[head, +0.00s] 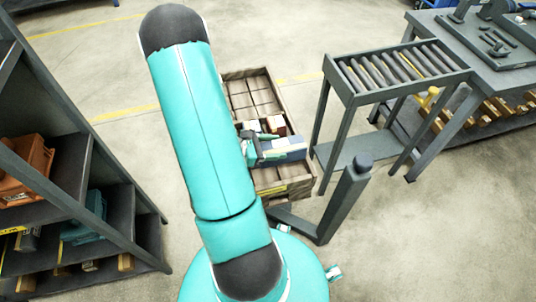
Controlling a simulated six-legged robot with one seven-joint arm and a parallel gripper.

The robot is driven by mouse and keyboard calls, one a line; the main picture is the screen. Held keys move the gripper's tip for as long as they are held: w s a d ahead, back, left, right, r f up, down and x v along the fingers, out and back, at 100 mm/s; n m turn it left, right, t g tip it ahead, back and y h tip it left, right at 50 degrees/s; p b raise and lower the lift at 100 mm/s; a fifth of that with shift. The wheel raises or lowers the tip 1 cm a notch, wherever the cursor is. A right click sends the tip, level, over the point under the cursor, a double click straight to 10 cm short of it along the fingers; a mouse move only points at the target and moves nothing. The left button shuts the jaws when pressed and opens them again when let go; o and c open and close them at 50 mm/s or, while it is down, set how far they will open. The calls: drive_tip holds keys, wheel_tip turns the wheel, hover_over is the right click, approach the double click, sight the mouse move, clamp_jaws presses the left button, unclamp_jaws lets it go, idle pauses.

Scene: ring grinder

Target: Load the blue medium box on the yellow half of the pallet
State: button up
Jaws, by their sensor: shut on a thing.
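My gripper (254,147) is partly hidden behind my teal arm. It is shut on the blue box (285,150), at the box's left end. The box is over the pallet (240,75), a brown wooden tray with low walls and slats. I cannot tell whether the box touches the slats or hangs just above them. A small yellow mark (272,190) shows at the pallet's near end. My arm hides the pallet's left side, and no full yellow half can be made out.
Small brown and white boxes (273,125) sit on the pallet just beyond the blue box. A roller conveyor (400,68) and a grey workbench (490,50) stand to the right. A dark post (345,195) is close to the pallet's near right corner. A shelf rack (75,185) fills the left.

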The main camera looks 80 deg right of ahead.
drive_tip(key=shift+w+a+f, duration=0.1)
drive_tip(key=shift+w+f, duration=0.75)
drive_tip(key=shift+f, duration=0.2)
drive_tip(key=shift+w+f, duration=0.1)
drive_tip(key=shift+f, duration=1.45)
drive_tip(key=shift+f, duration=0.15)
drive_tip(key=o, duration=1.6)
drive_tip(key=shift+c, duration=0.2)
drive_tip(key=shift+w, duration=0.15)
drive_tip(key=v, duration=1.2)
drive_tip(key=shift+r, duration=0.2)
